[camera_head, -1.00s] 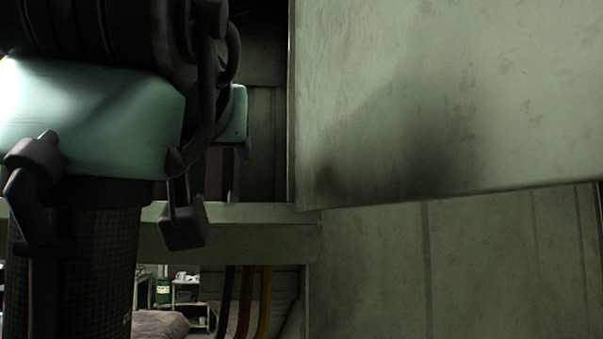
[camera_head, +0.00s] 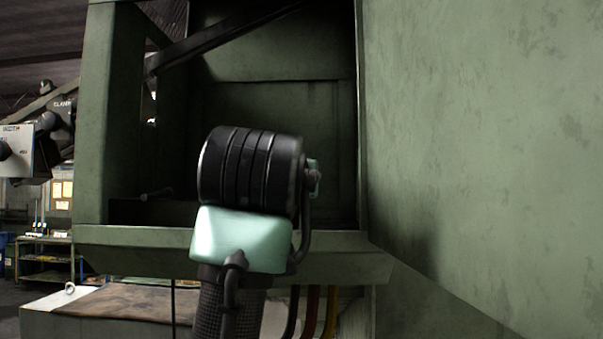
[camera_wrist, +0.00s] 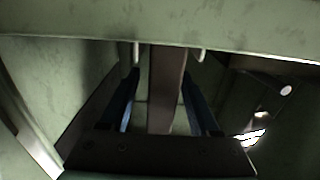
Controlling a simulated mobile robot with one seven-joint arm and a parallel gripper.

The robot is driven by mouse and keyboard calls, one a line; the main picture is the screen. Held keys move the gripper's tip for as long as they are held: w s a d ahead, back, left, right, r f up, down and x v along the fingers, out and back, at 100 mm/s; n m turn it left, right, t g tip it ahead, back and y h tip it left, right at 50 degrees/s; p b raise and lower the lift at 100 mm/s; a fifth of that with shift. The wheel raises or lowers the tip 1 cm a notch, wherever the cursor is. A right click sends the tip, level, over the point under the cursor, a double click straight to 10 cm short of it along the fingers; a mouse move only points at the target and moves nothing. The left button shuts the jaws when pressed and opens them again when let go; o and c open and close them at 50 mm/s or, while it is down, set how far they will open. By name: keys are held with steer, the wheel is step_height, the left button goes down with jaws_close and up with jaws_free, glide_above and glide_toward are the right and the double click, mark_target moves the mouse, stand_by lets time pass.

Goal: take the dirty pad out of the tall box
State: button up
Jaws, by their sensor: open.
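The tall box (camera_head: 110,130) is a green metal housing, open at the front, with a dark inside. In the wrist view my gripper (camera_wrist: 167,68) has its two blue-grey fingers apart. A flat brown upright strip, seemingly the dirty pad (camera_wrist: 166,95), shows between the fingers. It stands roughly parallel to them with a gap on each side, and I cannot tell its depth. In the head view my arm's wrist is in front of the opening and hides the gripper and the pad.
A large green panel (camera_head: 480,130) stands close on the right of the opening. A green ledge (camera_head: 130,240) runs along its lower edge. A dark slanted bar (camera_head: 225,38) crosses the opening at the top. Coloured hoses (camera_head: 318,310) hang below. Shelving (camera_head: 45,260) stands far left.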

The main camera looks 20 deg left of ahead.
steer(key=shift+p+x, duration=0.4)
steer(key=shift+x, duration=0.75)
jaws_close()
